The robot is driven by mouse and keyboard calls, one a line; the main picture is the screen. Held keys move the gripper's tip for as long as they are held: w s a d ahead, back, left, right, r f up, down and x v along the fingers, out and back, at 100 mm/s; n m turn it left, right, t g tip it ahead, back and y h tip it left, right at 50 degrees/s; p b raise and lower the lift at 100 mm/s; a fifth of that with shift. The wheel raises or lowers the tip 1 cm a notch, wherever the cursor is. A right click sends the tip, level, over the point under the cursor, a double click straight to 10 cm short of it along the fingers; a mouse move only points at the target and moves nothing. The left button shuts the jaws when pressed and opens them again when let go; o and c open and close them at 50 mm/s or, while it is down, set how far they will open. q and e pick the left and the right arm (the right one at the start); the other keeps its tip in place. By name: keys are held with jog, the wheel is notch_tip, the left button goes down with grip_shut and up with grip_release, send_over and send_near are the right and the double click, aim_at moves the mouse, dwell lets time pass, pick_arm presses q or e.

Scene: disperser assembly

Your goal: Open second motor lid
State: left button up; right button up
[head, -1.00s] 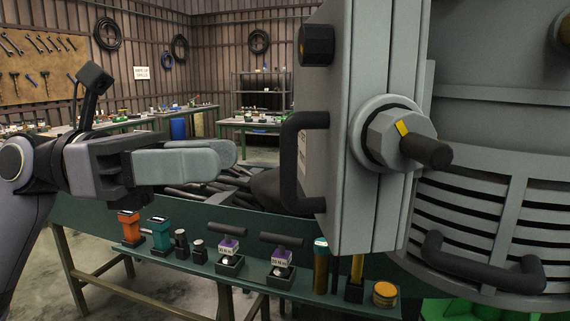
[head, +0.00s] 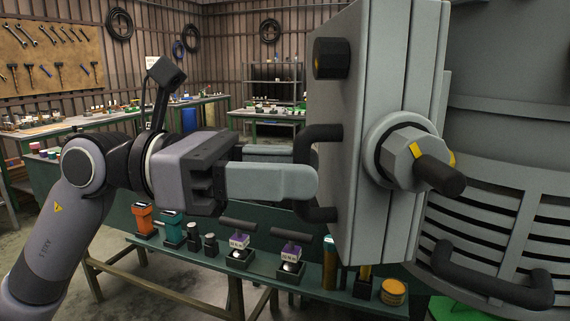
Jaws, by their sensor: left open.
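The motor lid (head: 378,130) is a large grey box-like panel on the right. A black handle (head: 312,131) shaped like a bracket stands out from its left face. My left gripper (head: 312,182) comes in from the left with its grey fingers at the handle. The fingers are open and overlap the handle's opening in the picture. I cannot tell whether they touch the handle bar. A grey hex knob with a yellow mark and black stub (head: 408,158) sits on the lid's right side. My right gripper is not in view.
A green bench (head: 120,225) below carries orange and teal tools (head: 143,219), purple-labelled tools (head: 239,243) and a yellow round piece (head: 394,291). The slatted grey motor body (head: 500,200) with a lower black handle (head: 490,280) fills the right. More workbenches stand behind.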

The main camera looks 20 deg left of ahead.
pick_arm(q)
grip_shut()
jog(key=shift+a, duration=0.1)
